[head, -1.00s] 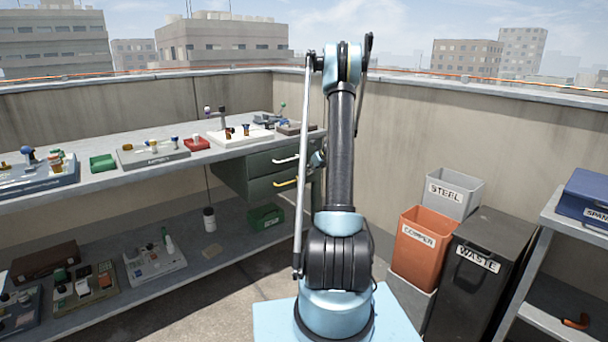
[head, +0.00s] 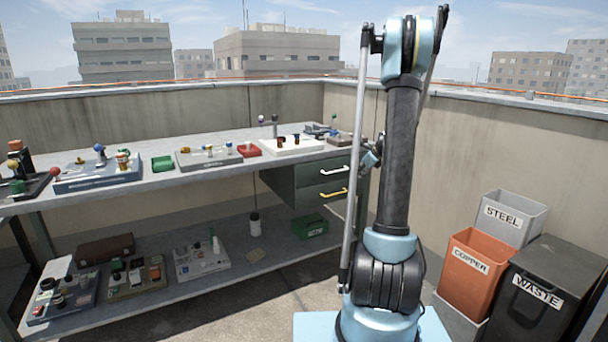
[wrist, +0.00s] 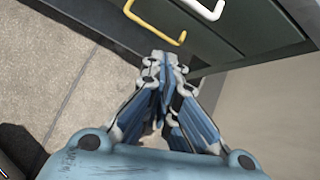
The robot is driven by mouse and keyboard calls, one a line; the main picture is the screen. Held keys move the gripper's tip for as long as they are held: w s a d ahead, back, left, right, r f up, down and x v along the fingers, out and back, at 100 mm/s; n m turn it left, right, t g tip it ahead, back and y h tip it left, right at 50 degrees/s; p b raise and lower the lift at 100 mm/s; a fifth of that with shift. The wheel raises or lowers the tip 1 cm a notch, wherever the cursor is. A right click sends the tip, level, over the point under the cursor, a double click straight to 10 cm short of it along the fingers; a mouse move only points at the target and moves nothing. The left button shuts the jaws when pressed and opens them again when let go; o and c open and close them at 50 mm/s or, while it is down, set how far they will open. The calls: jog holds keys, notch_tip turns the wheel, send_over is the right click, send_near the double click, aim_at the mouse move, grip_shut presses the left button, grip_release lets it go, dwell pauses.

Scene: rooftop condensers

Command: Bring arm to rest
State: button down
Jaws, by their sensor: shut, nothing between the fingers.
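My arm stands raised and folded in front of the workbench in the head view, its upper links near vertical. My gripper shows in the wrist view (wrist: 165,62), its blue and grey fingers together and nothing held between them. It points toward the floor and the dark green drawer unit (wrist: 240,30). A yellow handle (wrist: 152,22) and a white handle (wrist: 205,8) show just beyond the fingertips, apart from them as far as I can tell. In the head view the gripper is mostly hidden behind my arm.
The workbench (head: 130,184) carries several trays, a green box (head: 162,163) and a red box (head: 248,151). Its lower shelf (head: 235,272) holds more trays. Steel (head: 513,215), copper (head: 468,268) and waste (head: 555,295) bins stand at right. Concrete floor (head: 290,308) is open between.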

jog(key=s+a+r+n+g, duration=0.1)
jog(key=s+a+r+n, duration=0.15)
jog(key=s+n, duration=0.45)
jog(key=s+a+r+n+g+h, duration=0.15)
jog(key=s+a, duration=0.25)
jog(key=s, duration=0.7)
jog(key=s+a+r+n, duration=0.3)
jog(key=s+n, duration=0.2)
jog(key=s, duration=0.5)
jog(key=s+f+n, duration=0.3)
jog(key=s+n, duration=0.1)
jog(key=s, duration=0.4)
jog(key=s+f+n+g+h, duration=0.1)
jog(key=s+f+n, duration=0.2)
jog(key=s+n, duration=0.2)
jog(key=s+f+n+g+h, duration=0.1)
jog(key=s+f+n, duration=0.2)
jog(key=s, duration=0.8)
jog(key=shift+s+a+f+n, duration=0.15)
jog(key=shift+s+a+n, duration=0.25)
jog(key=shift+n, duration=0.35)
